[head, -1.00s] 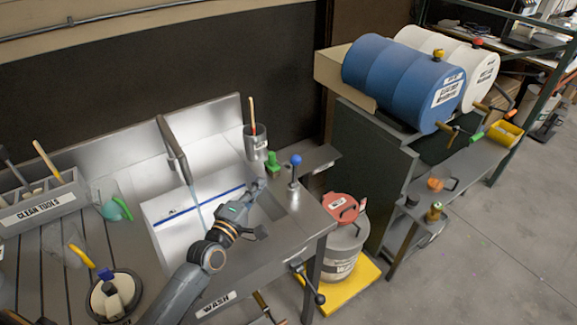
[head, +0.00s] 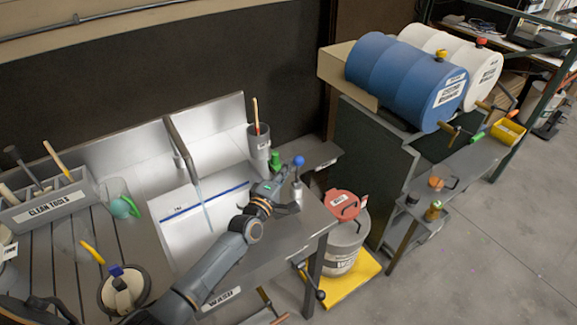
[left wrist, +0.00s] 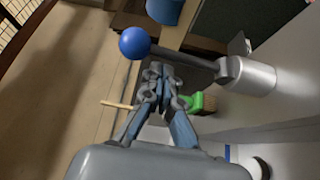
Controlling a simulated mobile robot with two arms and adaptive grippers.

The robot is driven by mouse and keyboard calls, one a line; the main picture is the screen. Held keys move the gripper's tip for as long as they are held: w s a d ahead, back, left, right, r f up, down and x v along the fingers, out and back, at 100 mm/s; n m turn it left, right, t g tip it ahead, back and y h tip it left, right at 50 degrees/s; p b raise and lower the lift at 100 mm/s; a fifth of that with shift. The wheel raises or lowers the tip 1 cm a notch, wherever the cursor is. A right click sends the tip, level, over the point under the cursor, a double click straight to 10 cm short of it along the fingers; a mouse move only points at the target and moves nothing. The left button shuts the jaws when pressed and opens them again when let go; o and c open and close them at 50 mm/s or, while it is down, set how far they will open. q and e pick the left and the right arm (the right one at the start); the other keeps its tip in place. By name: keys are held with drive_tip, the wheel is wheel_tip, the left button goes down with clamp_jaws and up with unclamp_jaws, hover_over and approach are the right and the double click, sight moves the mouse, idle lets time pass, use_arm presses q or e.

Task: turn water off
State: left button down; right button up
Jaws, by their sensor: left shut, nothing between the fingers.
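The faucet (head: 181,150) stands over the white sink basin (head: 180,225), and a thin stream of water (head: 202,205) falls from its spout. A lever with a blue ball knob (head: 298,161) stands up at the right of the sink; the knob also shows in the left wrist view (left wrist: 134,43), its dark rod running to a metal cylinder base (left wrist: 247,76). My left gripper (head: 280,178) is shut and empty, just left of the lever. In the left wrist view, its fingertips (left wrist: 162,72) are close to the rod, below it; whether they touch cannot be told.
A grey cup (head: 259,150) with a wooden-handled tool and a green object (head: 275,161) stand behind my gripper. A red-lidded bucket (head: 343,240) is on a yellow base to the right. The clean tools box (head: 45,208) is far left.

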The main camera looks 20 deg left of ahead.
use_arm(q)
drive_tip(key=shift+s+d+f, duration=0.1)
drive_tip(key=shift+s+d, duration=0.25)
drive_tip(key=shift+d, duration=0.1)
use_arm(e)
drive_tip(key=shift+s+r, duration=0.2)
drive_tip(key=shift+s, duration=0.1)
use_arm(q)
drive_tip(key=shift+w, duration=0.1)
use_arm(e)
drive_tip(key=shift+w, duration=0.25)
drive_tip(key=shift+f, duration=0.1)
use_arm(q)
drive_tip(key=shift+d+f+m+b, duration=0.1)
drive_tip(key=shift+m+b, duration=0.2)
drive_tip(key=shift+b, duration=0.25)
use_arm(e)
drive_tip(key=shift+f, duration=0.5)
